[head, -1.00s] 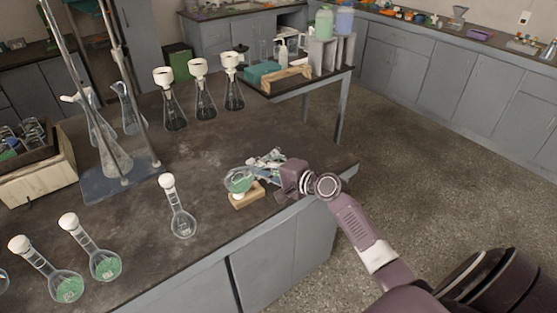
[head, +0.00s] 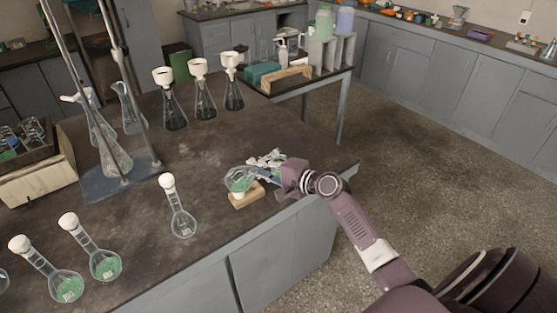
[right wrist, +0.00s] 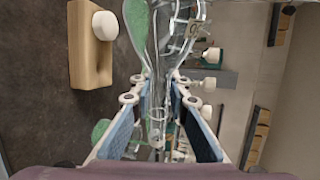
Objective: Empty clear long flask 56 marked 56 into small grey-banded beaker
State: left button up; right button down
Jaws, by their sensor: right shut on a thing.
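My right gripper (right wrist: 158,92) is shut on the neck of a clear long-necked flask (head: 239,179) with green contents in its bulb. The flask lies tilted, its bulb to the left above a wooden block (head: 246,200) at the bench edge. In the right wrist view its neck (right wrist: 157,115) runs between the two blue-padded fingers towards the palm, and green shows in the bulb at the top. The number on it cannot be read. I cannot pick out the grey-banded beaker for sure. My left gripper is not in view.
A white stopper (right wrist: 105,25) sits on the wooden block. Stoppered flasks (head: 184,223) stand to the left on the bench. A metal stand (head: 125,182) and several funnel-topped flasks (head: 204,105) are behind.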

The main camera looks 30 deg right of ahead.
jog(key=shift+d+r+m, duration=0.1)
jog(key=shift+r+m, duration=0.05)
jog(key=shift+m, duration=0.25)
dwell(1.3)
